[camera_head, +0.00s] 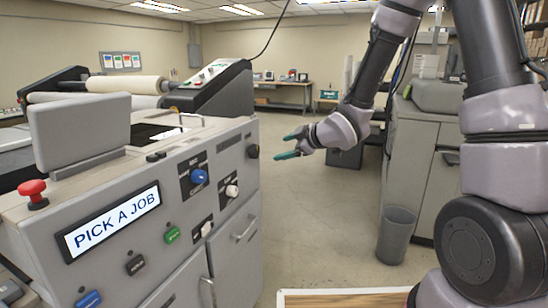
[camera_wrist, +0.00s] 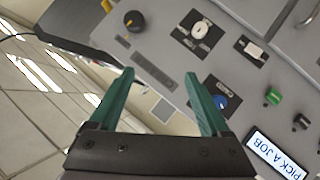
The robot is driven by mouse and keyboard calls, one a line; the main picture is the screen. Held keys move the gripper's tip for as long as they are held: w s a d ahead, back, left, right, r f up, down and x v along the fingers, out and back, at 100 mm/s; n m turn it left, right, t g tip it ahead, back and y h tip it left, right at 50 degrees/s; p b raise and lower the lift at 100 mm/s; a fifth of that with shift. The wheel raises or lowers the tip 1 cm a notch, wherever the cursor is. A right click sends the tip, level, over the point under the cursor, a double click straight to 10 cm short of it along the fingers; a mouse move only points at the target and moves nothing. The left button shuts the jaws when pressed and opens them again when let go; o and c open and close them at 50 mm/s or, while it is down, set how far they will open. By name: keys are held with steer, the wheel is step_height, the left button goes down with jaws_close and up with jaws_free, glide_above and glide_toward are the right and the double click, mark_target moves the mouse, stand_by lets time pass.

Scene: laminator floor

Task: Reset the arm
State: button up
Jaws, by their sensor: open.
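My gripper (camera_head: 289,146) is open and empty in the head view, its green fingers pointing left toward the laminator. It hangs in the air over open floor, to the right of the machine's panel and apart from it. In the wrist view my gripper's green fingers (camera_wrist: 160,100) are spread wide with nothing between them. My arm comes down from the upper right and is bent at the elbow.
The laminator (camera_head: 105,208) fills the left, with a red button (camera_head: 33,192), a blue knob (camera_head: 199,176) and a display (camera_head: 108,222) reading "PICK A JOB". A grey bin (camera_head: 396,234) stands before a cabinet (camera_head: 421,165) at right. The middle floor is clear.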

steer(key=s+d+r+m+h, duration=0.35)
steer(key=d+r+m, duration=0.2)
steer(key=d, duration=0.35)
steer(key=s+d+r+m+h, duration=0.2)
steer(key=d+r+m+h, duration=0.3)
steer(key=d, duration=0.4)
steer(key=s+d+r+m+g+y, duration=0.1)
steer(key=s+d+r+m, duration=0.1)
steer(key=s+m, duration=0.3)
steer(key=s+d+r+m+g+y, duration=0.1)
steer(key=s+r+m, duration=0.4)
steer(key=s, duration=0.8)
steer(key=shift+d+r, duration=0.15)
steer(key=shift+d, duration=0.45)
steer(key=shift+s, duration=0.2)
steer(key=shift+c, duration=0.3)
